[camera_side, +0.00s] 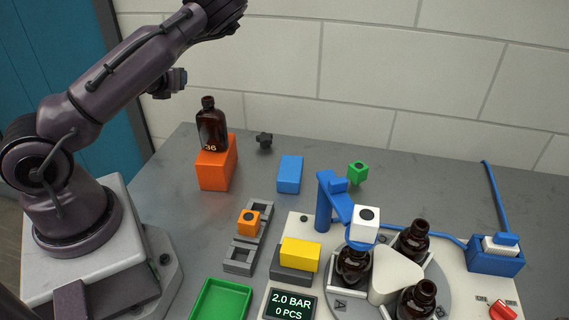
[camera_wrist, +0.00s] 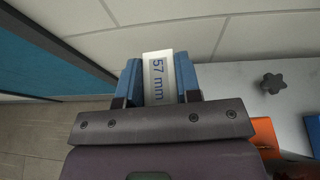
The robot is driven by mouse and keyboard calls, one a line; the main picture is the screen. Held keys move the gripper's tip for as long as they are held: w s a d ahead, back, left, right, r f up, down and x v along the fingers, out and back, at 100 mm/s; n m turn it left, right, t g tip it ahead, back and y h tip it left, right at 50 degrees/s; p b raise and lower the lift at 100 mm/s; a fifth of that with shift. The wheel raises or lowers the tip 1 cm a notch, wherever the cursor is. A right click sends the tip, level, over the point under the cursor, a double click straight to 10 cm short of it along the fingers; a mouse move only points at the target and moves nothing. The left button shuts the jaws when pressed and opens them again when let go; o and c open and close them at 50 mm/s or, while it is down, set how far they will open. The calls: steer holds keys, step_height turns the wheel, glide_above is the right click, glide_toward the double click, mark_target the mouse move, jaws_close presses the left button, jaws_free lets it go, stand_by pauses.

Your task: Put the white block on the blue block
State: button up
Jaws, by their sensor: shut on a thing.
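A white block (camera_wrist: 158,85) marked "57 mm" sits between the two blue fingers of my gripper (camera_wrist: 158,62) in the wrist view. The fingers are shut on it. The side view does not show the fingers or this block; my arm reaches past the top edge there. The blue block (camera_side: 290,174) lies on the grey table behind the middle, with nothing on top. A blue piece at the right edge of the wrist view (camera_wrist: 312,134) looks like the same block, partly cut off. My gripper is up and away from it.
An amber bottle (camera_side: 211,126) stands on an orange block (camera_side: 218,165) left of the blue block. A black knob (camera_side: 264,140) and a green piece (camera_side: 357,172) are nearby. A blue post (camera_side: 325,205) with a white head (camera_side: 365,224) rises in front, by a bottle carousel (camera_side: 343,300).

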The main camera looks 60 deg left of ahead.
steer(key=r, duration=0.5)
steer(key=shift+w+d+r, duration=0.25)
steer(key=shift+w+r, duration=0.1)
steer(key=w+d+m+t+h, duration=0.3)
steer(key=w+d+m+h, duration=0.2)
steer(key=w+d, duration=0.6)
steer(key=m+t+h, duration=0.1)
steer(key=m+h, duration=0.4)
glide_above(291, 167)
step_height(291, 167, down, 14)
steer(key=shift+s+f, duration=0.1)
steer(key=shift+t, duration=0.3)
steer(key=shift+f, duration=2.5)
steer(key=shift+f, duration=0.2)
steer(key=o, duration=0.9)
steer(key=shift+o, duration=0.2)
